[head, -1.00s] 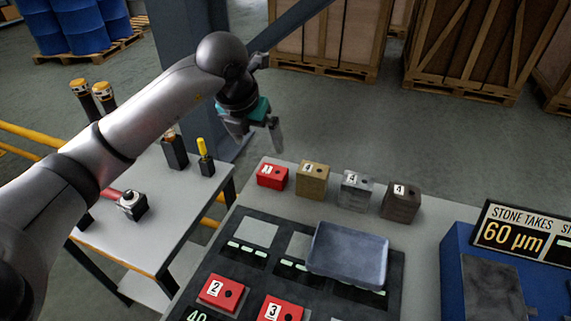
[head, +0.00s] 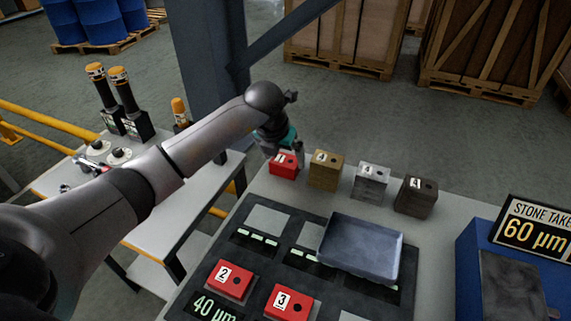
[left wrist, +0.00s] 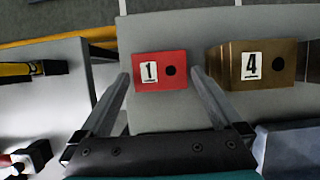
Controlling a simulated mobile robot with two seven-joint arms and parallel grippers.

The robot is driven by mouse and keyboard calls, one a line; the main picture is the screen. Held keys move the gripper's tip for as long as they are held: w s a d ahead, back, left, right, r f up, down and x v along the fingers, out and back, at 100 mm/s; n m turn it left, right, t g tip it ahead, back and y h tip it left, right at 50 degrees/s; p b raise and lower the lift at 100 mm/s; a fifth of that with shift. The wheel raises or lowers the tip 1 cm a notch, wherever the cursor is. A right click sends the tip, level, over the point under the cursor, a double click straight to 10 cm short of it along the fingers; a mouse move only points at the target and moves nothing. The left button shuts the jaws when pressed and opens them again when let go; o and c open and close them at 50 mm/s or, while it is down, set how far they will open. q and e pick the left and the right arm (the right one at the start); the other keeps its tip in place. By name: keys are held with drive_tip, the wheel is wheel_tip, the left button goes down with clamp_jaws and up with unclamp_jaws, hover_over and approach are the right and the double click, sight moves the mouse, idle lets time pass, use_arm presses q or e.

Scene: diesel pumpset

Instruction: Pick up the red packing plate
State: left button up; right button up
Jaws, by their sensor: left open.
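A red block marked 1 (head: 284,165) stands at the back left of the grey table, and it also shows in the left wrist view (left wrist: 160,71). Two more red plates, marked 2 (head: 230,281) and 3 (head: 288,303), lie on the dark panel at the front. My left gripper (head: 287,152) is over the red block 1. In the left wrist view its open fingers (left wrist: 160,76) lie one to each side of that block, with nothing held. I cannot tell whether the fingertips reach down to its height. My right gripper is not in view.
A brown-gold block marked 4 (head: 325,170) stands just right of the red one, close to a finger. A grey block (head: 370,181) and a dark block (head: 415,197) follow. A grey-blue tray (head: 360,248) sits on the panel. A side table (head: 200,180) stands left.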

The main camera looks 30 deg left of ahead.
use_arm(q)
drive_tip(key=shift+w+f, duration=0.15)
drive_tip(key=shift+f, duration=0.35)
clamp_jaws()
drive_tip(key=shift+w+r, duration=0.1)
drive_tip(key=shift+r, duration=0.05)
idle(0.4)
